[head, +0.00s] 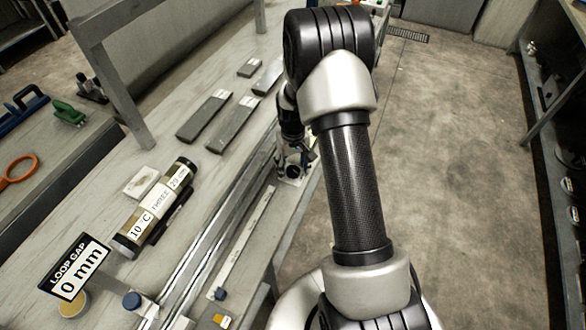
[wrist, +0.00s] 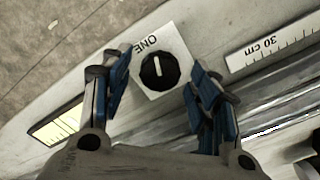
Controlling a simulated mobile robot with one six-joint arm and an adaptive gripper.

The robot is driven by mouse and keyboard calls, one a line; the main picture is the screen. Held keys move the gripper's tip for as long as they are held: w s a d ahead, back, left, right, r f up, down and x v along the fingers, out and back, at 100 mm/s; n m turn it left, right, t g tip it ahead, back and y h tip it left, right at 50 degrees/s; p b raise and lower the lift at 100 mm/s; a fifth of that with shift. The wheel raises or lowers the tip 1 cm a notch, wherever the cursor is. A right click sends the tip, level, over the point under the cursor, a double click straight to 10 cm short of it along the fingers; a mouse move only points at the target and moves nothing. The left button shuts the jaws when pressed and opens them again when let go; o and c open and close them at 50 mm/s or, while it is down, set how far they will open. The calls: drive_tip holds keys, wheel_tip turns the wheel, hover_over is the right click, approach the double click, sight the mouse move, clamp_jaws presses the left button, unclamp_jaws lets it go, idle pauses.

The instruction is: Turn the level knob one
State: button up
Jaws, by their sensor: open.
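The level knob one (wrist: 159,71) is a round black knob with a white pointer line. It sits on a white square plate (wrist: 178,44) marked "ONE", seen upside down in the wrist view. My gripper (wrist: 160,75) is open, with a blue-padded finger on each side of the knob and no visible contact. In the head view my gripper (head: 298,157) is at the bench edge over the white plate (head: 291,174), and my arm and gripper hide most of the knob there.
A ruler strip (wrist: 275,44) lies beside the plate, along metal rails. A yellow level vial (wrist: 60,122) shows on the other side. On the bench are grey bars (head: 204,115), a labelled cylinder (head: 150,208) and a "LOOP GAP 0 mm" sign (head: 75,267). Open floor (head: 450,130) lies right.

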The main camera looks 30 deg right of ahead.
sight(293, 170)
drive_tip(key=shift+f, duration=0.1)
drive_tip(key=shift+c, duration=0.2)
drive_tip(key=c, duration=1)
drive_tip(key=m+p, duration=0.1)
drive_tip(key=m, duration=0.4)
drive_tip(key=o, duration=1)
drive_tip(key=shift+o, duration=0.2)
wheel_tip(293, 170, up, 12)
idle(0.3)
